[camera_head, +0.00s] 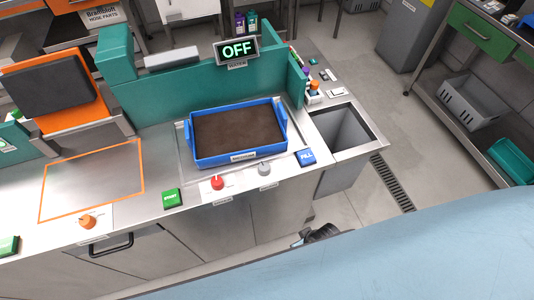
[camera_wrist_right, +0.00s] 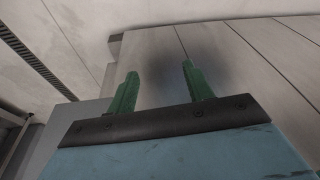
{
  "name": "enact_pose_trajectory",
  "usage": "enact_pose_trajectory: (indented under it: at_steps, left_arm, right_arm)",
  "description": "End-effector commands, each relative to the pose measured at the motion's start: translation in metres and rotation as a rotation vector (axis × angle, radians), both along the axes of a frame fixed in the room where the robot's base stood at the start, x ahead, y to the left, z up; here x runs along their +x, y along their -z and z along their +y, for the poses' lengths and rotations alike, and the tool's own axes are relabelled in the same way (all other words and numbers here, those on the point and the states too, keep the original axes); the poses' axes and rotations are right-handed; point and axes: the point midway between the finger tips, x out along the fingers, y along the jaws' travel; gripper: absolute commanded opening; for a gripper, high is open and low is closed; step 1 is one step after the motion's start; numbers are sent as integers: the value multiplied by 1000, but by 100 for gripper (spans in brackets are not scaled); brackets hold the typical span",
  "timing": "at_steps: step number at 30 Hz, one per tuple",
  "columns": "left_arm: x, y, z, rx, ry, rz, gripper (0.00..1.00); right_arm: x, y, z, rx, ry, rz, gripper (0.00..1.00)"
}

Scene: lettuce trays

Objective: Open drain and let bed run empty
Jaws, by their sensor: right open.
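The bed is a blue tray (camera_head: 212,161) of dark brown soil (camera_head: 238,131), set in a metal recess in the counter in the head view. No standing water shows on the soil. In front of it are a red knob (camera_head: 217,183) and a grey knob (camera_head: 264,169); their small labels are unreadable, so I cannot tell which works the drain. A blue FILL button (camera_head: 305,157) is right of the tray. A sign (camera_head: 236,49) above reads OFF. My right gripper (camera_wrist_right: 157,82) has its green fingers apart and empty, facing grey cabinet panels. My left gripper is not in view.
A green START button (camera_head: 171,197) and an orange knob (camera_head: 88,222) are farther left on the counter. A teal wall (camera_head: 160,92) stands behind the tray. An open metal bin (camera_head: 349,132) is at the counter's right end. My light-blue arm covers the lower right.

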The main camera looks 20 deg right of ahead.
Motion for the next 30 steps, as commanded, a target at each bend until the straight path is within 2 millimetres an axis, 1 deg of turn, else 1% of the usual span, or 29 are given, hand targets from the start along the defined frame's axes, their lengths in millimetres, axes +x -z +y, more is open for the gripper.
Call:
enact_pose_trajectory:
  at_steps: [1,2,3,5,6,8,9,10,12,15,18,21,23,26,30]
  left_arm:
    - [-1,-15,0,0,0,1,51]
    - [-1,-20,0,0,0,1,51]
    - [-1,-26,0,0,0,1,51]
    - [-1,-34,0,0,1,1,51]
    - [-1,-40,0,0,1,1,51]
    - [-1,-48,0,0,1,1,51]
    - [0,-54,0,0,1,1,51]
    - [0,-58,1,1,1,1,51]
    - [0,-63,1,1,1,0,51]
    - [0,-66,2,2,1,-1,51]
    - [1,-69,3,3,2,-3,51]
    - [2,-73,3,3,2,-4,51]
    - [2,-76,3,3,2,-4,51]
    - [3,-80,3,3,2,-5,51]
    - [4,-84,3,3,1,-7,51]
  right_arm:
    - [26,-42,14,26,-8,-27,51]
    - [37,-62,22,41,-12,-34,51]
    - [51,-88,33,59,-20,-44,51]
    - [70,-128,50,91,-37,-58,51]
    - [82,-157,63,114,-53,-68,51]
    - [96,-199,84,149,-84,-78,51]
    - [104,-228,98,172,-111,-80,51]
    - [109,-249,109,187,-133,-83,51]
    - [115,-282,129,211,-179,-71,51]
    - [121,-308,148,220,-232,-45,51]
    - [129,-323,159,200,-272,-10,51]
    - [138,-337,159,153,-297,35,51]
    - [144,-345,154,109,-301,64,51]
    - [154,-357,137,26,-284,112,51]
    - [167,-370,108,-84,-231,160,51]
